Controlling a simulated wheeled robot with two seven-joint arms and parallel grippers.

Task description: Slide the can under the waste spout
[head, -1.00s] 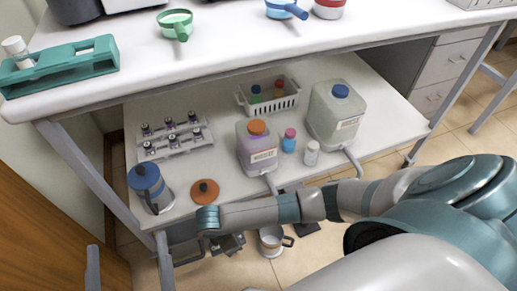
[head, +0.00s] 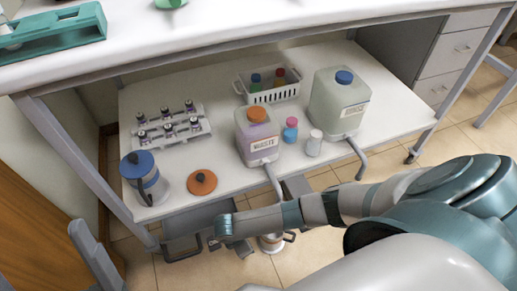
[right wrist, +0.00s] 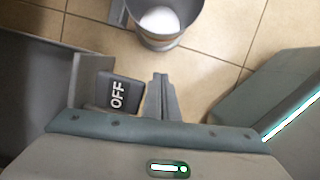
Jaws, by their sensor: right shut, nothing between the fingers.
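The can (head: 271,244) is a small grey metal can with a side handle, standing upright on the tiled floor in the head view, its top partly hidden by my right arm. In the right wrist view the can (right wrist: 160,40) is at the top, with something white inside. The waste spout (head: 273,182) is a grey pipe from the orange-capped jug labelled WASTE (head: 262,147), above the can in the picture. My right gripper (right wrist: 160,80) is shut and empty, its tips just short of the can; I cannot tell if they touch. My left gripper is not in view.
Floor at the right is clear.

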